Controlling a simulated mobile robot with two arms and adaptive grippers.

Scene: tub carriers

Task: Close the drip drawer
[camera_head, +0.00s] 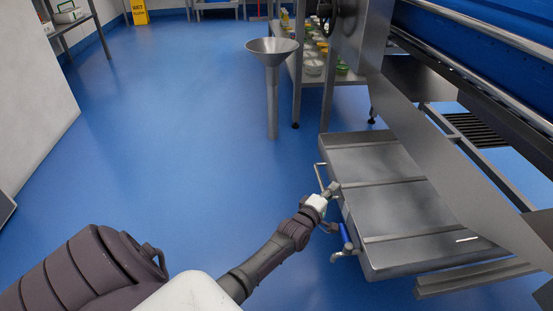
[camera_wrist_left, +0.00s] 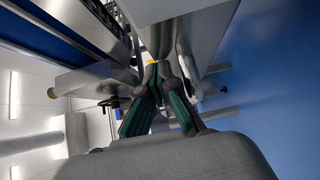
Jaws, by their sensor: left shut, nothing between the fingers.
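The drip drawer (camera_head: 385,205) is a wide, shallow grey metal tray with ridges, low beside the machine on the right of the head view. It sticks out to the left from under the machine's sloping metal plate. A thin bar handle (camera_head: 319,178) shows on its left front side. My left gripper (camera_head: 334,188) is at that front side, close to the handle; I cannot tell whether it touches. In the left wrist view its fingers (camera_wrist_left: 158,72) are together with nothing between them, in front of grey metal. My right gripper is not in view.
A steel funnel on a post (camera_head: 272,85) stands on the blue floor beyond the drawer. A shelf with several tubs (camera_head: 314,67) is behind it. A blue-handled valve (camera_head: 345,236) sits by the drawer's near left corner. The floor to the left is clear.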

